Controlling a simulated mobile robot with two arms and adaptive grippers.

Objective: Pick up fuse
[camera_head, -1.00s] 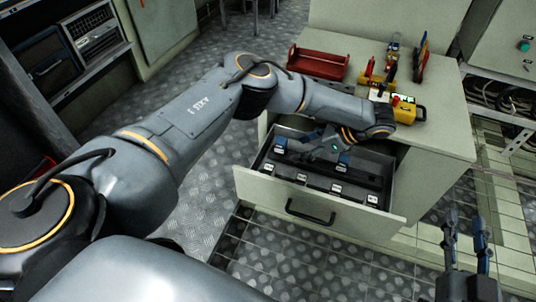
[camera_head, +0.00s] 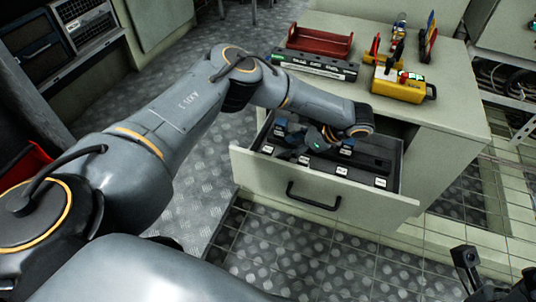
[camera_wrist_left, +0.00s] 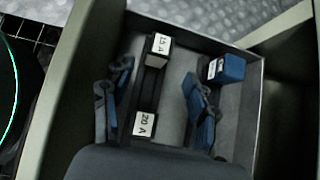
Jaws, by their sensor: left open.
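The fuses lie in the open drawer (camera_head: 240,165) of the cabinet. In the left wrist view, one white-labelled fuse (camera_wrist_left: 158,45) and a fuse marked 20 A (camera_wrist_left: 145,123) sit along a dark rail. A blue fuse (camera_wrist_left: 228,68) lies to the right near the drawer wall. My left gripper (camera_wrist_left: 156,78) is open above the drawer, its fingers on either side of the rail, with nothing held. In the head view the left gripper (camera_head: 314,138) is partly hidden by its wrist. Further white-labelled fuses (camera_head: 341,171) show near the drawer front. My right gripper (camera_head: 495,280) is cut off at the lower right.
On the cabinet top (camera_head: 360,35) are a red tray (camera_head: 318,43), a long black box (camera_head: 315,65), a yellow device (camera_head: 400,86) and tools in holders (camera_head: 428,40). The drawer walls and front surround the left gripper closely. The floor before the drawer is clear.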

